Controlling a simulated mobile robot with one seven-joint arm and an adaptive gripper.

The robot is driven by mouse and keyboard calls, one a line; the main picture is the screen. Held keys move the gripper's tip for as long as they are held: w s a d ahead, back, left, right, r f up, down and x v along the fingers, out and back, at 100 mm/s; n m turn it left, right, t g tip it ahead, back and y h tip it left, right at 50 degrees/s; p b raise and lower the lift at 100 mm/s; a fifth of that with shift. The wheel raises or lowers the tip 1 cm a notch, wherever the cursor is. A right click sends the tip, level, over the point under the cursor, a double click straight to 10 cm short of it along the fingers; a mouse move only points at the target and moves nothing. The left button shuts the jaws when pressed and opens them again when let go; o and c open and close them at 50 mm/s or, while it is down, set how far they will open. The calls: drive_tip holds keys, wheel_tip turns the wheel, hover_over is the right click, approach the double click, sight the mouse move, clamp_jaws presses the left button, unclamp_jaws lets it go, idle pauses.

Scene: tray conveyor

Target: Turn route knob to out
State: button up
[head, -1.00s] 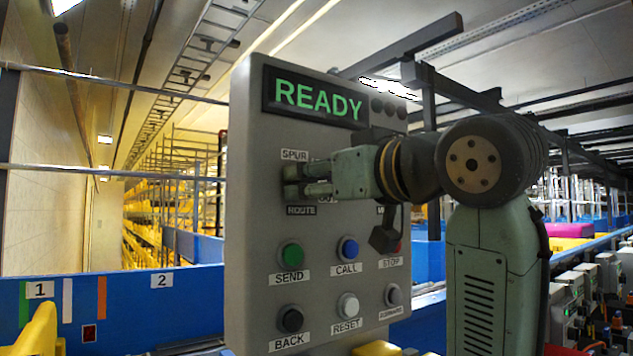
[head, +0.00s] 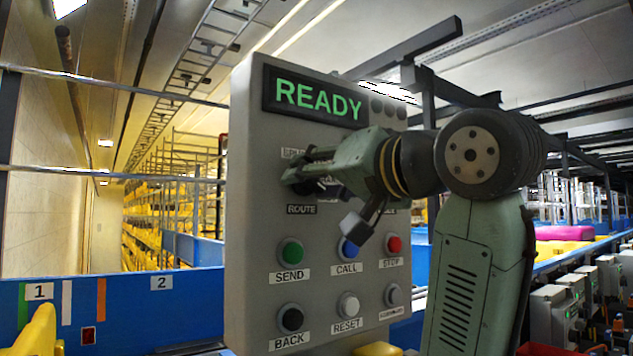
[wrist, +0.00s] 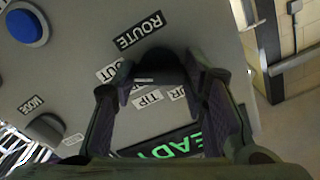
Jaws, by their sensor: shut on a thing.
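The route knob (wrist: 150,70) is dark and sits on the grey control panel (head: 250,225), above the ROUTE label (head: 301,209). My gripper (wrist: 150,88) is shut on the knob, with one finger on each side of it. In the head view my gripper (head: 304,176) reaches the panel from the right, rolled at an angle, and largely hides the knob. In the wrist view the OUT label (wrist: 106,72), TIP label (wrist: 148,98) and a partly covered third label (wrist: 177,92) lie around the knob. A small light mark on the knob faces the TIP label side.
The screen (head: 316,97) reads READY in green. Below the knob are a green SEND button (head: 290,251), blue CALL button (head: 347,248), red STOP button (head: 393,243), black BACK button (head: 290,319) and white RESET button (head: 348,306). The mode knob (wrist: 45,128) is beside my gripper.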

idle(0.4)
drive_tip(key=o, duration=1.2)
drive_tip(key=shift+c, duration=0.2)
drive_tip(key=v, duration=1.2)
